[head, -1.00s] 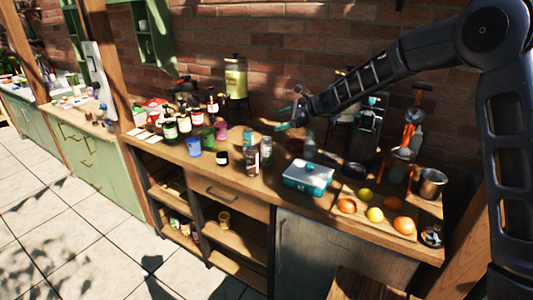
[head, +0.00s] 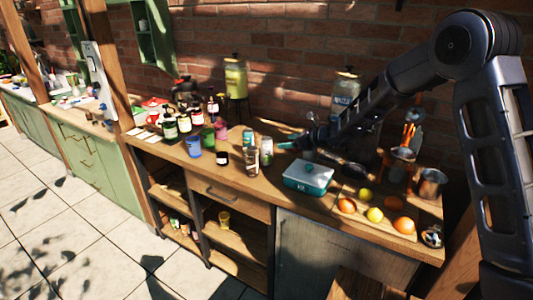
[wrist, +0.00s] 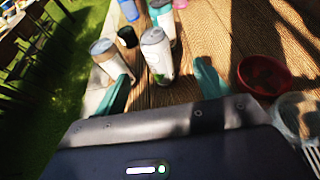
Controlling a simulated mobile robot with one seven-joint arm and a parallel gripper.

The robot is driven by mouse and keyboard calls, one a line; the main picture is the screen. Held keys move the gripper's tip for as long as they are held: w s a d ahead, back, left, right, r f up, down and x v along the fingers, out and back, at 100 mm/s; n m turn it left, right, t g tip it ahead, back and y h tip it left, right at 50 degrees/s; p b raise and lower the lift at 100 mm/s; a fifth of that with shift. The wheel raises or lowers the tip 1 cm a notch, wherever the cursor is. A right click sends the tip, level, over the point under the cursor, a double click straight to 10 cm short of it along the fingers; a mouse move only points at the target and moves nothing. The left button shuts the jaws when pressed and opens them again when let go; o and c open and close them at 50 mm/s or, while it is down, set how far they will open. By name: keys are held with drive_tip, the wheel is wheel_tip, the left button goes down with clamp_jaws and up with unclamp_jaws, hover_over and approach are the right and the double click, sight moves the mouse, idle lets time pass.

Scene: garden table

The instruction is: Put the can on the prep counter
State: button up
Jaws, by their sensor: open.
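A pale, silvery can (head: 266,151) stands upright on the wooden counter (head: 297,206), just left of my gripper (head: 285,144) in the head view. In the wrist view the can (wrist: 157,55) stands ahead of my gripper (wrist: 163,82), in line with the gap between its teal fingers. The fingers are apart and nothing is held. A jar with a grey lid (wrist: 108,62) stands close beside the can on the left. A teal can (wrist: 163,14) stands behind it. The frames do not show which surface is called the prep counter.
A red bowl (wrist: 265,75) and a glass jar (wrist: 300,115) are right of my fingers in the wrist view. A teal box (head: 308,178), oranges and lemons are at the counter's right. Bottles (head: 184,122) crowd its left. A green cabinet counter (head: 92,160) stands farther left.

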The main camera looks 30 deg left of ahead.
sight(267, 147)
drive_tip(key=shift+s+d+f+x, duration=0.1)
drive_tip(key=shift+f+x, duration=0.05)
drive_tip(key=shift+x, duration=1.8)
drive_tip(key=shift+s+d+f+x, duration=0.1)
drive_tip(key=shift+s+f+x, duration=0.05)
drive_tip(key=shift+x, duration=1.8)
drive_tip(key=shift+s+f+x, duration=0.1)
drive_tip(key=shift+f+x, duration=0.1)
drive_tip(key=shift+x, duration=1.7)
drive_tip(key=shift+c, duration=0.4)
drive_tip(key=c, duration=1.2)
